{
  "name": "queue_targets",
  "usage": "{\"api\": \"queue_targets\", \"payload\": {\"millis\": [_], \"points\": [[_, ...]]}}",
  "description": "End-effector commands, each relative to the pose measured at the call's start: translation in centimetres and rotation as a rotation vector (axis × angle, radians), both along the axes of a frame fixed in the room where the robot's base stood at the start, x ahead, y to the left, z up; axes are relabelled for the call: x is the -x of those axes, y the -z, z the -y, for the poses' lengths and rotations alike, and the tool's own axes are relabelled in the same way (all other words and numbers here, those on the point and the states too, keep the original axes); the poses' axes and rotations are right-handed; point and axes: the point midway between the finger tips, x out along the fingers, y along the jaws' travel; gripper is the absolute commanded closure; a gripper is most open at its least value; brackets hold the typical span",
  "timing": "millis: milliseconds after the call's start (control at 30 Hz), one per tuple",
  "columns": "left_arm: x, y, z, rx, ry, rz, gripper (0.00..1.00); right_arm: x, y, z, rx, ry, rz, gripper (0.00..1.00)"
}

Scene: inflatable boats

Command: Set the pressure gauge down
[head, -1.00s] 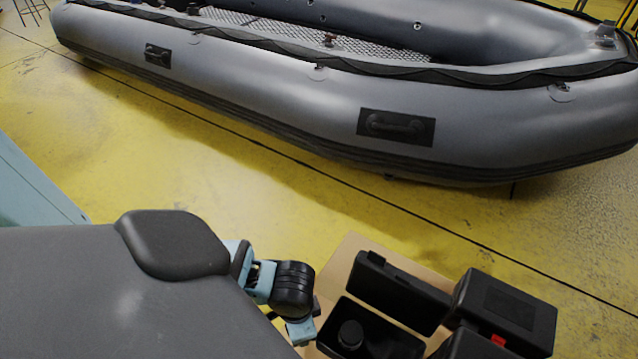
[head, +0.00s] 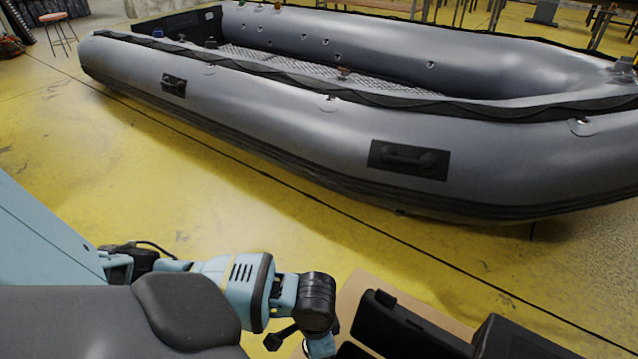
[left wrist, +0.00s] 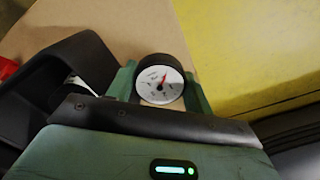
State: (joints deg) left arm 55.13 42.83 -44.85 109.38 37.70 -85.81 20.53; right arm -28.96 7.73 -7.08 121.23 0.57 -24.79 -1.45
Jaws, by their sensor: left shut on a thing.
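The pressure gauge (left wrist: 160,80) shows in the left wrist view, with a round white dial, a red needle and a black rim. It sits between the green fingers of my left gripper (left wrist: 158,92), which is shut on it. The tan top (left wrist: 110,25) lies beyond and below the gauge in that view; I cannot tell whether the gauge touches it. In the head view my left arm reaches toward the near edge of the tan top (head: 352,296), but the gauge cannot be made out there. My right gripper is in neither view.
A black case (head: 405,330) stands on the tan top; black case parts (left wrist: 65,65) also show left of the gauge in the left wrist view. A grey inflatable boat (head: 300,125) lies across the back. Yellow floor (head: 150,190) between is clear.

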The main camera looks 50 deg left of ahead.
Motion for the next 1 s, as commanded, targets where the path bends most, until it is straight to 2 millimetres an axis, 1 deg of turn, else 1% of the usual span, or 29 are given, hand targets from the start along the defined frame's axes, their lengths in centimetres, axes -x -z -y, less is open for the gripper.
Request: {"api": "queue_targets", "payload": {"millis": [33,167,433,467,500,867,967,1000], "points": [[0.0,0.3,0.0,0.000,0.000,0.001,0.74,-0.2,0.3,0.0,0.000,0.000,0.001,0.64],[-0.1,0.1,0.0,0.000,0.000,0.003,0.74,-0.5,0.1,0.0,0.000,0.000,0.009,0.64],[0.0,0.5,0.0,0.000,-0.001,0.001,0.74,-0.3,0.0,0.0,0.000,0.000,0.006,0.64],[-0.1,0.5,0.0,0.000,-0.001,0.002,0.45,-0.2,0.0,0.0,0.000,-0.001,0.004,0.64],[0.0,0.5,0.0,0.000,0.000,0.002,0.40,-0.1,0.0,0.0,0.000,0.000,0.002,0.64],[-0.1,0.2,0.0,0.000,0.001,0.003,0.40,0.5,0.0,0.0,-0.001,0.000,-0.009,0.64],[-0.1,-1.1,0.0,0.000,0.000,0.004,0.40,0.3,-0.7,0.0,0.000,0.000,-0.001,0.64],[-0.1,-1.8,0.0,-0.001,0.000,0.006,0.40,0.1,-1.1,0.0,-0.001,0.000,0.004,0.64]]}}
